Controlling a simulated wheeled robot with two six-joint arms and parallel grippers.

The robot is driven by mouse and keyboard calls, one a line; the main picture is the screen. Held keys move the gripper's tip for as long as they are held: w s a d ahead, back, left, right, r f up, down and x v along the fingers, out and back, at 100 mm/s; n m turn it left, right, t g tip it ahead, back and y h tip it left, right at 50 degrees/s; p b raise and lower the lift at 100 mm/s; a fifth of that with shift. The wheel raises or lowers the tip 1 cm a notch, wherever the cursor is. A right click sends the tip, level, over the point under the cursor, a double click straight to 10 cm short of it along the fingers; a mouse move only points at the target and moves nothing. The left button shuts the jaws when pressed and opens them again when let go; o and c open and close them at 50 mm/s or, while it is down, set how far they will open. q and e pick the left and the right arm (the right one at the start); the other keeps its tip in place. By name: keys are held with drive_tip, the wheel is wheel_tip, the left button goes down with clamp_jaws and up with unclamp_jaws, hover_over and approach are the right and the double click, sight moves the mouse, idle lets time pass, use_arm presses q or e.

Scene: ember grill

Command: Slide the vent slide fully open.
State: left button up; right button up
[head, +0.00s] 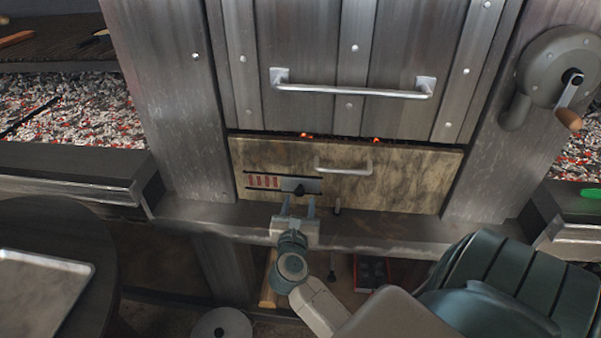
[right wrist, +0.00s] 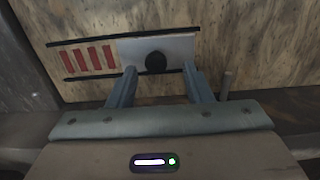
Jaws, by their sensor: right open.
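The vent slide is a pale metal plate (right wrist: 178,48) with a round black knob (right wrist: 155,62), set between two dark rails on the lower drawer front. Red slots (right wrist: 88,59) show uncovered to the left of the plate. In the head view the black knob (head: 299,190) sits on the plate's right part. My right gripper (head: 299,203) is open just below the plate. In the right wrist view its two fingers (right wrist: 158,80) point up at the plate, one on either side of the knob, with gaps to it. My left gripper is not in view.
The drawer front (head: 400,185) has a metal handle (head: 343,168) to the right of the vent. A larger door with a long bar handle (head: 350,91) is above. A ledge (head: 380,232) runs below, and a short peg (head: 337,205) stands right of my gripper. A crank wheel (head: 555,70) is far right.

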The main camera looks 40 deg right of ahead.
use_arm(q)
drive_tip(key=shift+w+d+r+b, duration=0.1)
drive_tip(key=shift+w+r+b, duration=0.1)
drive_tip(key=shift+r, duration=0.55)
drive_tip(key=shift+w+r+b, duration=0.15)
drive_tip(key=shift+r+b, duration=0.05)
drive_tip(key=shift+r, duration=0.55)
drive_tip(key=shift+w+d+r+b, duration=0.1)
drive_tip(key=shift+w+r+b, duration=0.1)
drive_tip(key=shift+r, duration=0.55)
use_arm(e)
drive_tip(key=v, duration=0.7)
drive_tip(key=shift+s, duration=0.2)
drive_tip(key=shift+a, duration=0.1)
